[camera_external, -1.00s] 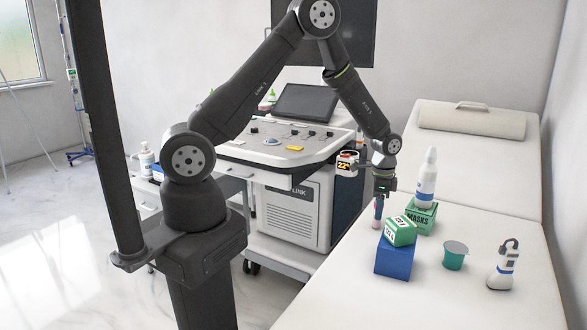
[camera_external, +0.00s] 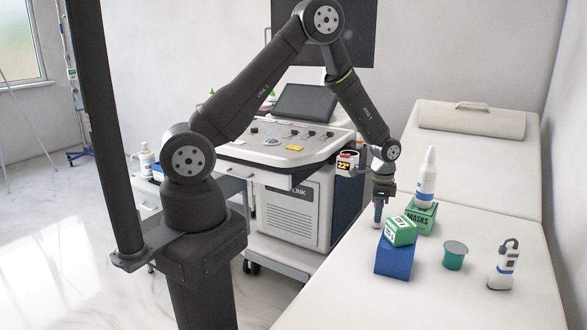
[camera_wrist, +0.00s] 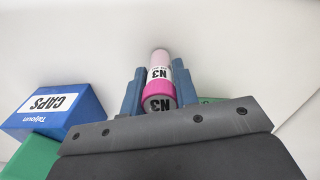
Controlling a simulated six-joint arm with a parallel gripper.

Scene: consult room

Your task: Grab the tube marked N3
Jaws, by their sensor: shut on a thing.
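The tube marked N3 (camera_wrist: 159,72) has a pink cap and a white label with dark N3 lettering. In the wrist view it sits between the two blue fingers of my gripper (camera_wrist: 158,82), which is shut on it. In the outside view my gripper (camera_external: 378,204) points down at the near-left side of the bed, and the tube (camera_external: 376,222) shows small and upright below it. I cannot tell whether the tube's lower end touches the bed.
A blue CAPS box (camera_external: 394,262) with a green-and-white box (camera_external: 400,231) on it stands close in front. A green MASKS box (camera_external: 421,217) carries a white bottle (camera_external: 427,182) at right. A green cup (camera_external: 455,255) and a white device (camera_external: 503,268) stand further right on the bed (camera_external: 470,305).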

